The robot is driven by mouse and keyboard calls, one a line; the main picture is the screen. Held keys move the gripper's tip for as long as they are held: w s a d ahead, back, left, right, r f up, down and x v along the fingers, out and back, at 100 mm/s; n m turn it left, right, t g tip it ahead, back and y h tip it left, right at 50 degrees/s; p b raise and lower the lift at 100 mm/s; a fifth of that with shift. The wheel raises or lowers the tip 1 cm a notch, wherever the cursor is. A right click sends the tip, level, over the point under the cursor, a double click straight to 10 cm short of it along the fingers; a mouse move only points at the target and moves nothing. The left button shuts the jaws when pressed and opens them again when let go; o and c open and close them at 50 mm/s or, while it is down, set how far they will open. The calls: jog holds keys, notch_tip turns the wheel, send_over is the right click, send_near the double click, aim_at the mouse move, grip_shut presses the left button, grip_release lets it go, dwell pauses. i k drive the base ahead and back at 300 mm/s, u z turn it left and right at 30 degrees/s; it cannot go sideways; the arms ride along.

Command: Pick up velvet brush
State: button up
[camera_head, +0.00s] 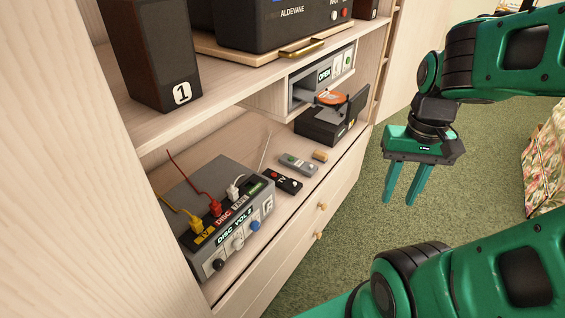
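A small tan block (320,155) lies on the lower shelf of the cabinet, near the shelf's front edge and beside a grey remote. It looks like the velvet brush, but it is too small in view to be sure; no velvet face can be made out. My gripper (398,203) hangs to the right of the cabinet, over the green carpet, with its fingers pointing down. The fingers are apart with nothing between them. The gripper is clear of the block and the shelf.
The lower shelf holds a grey remote (298,164), a black remote (282,181), a grey box with plugged cables (242,228) and an open black case (322,127). The upper shelf (215,110) overhangs behind. Drawer knobs (322,206) stick out below. Floral fabric (546,165) stands at right.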

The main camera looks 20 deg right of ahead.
aim_at(321, 157)
jog(key=u, duration=2.55)
jog(key=k, duration=1.7)
jog(key=z, duration=1.6)
jog(key=i, duration=0.5)
jog(key=z, duration=0.05)
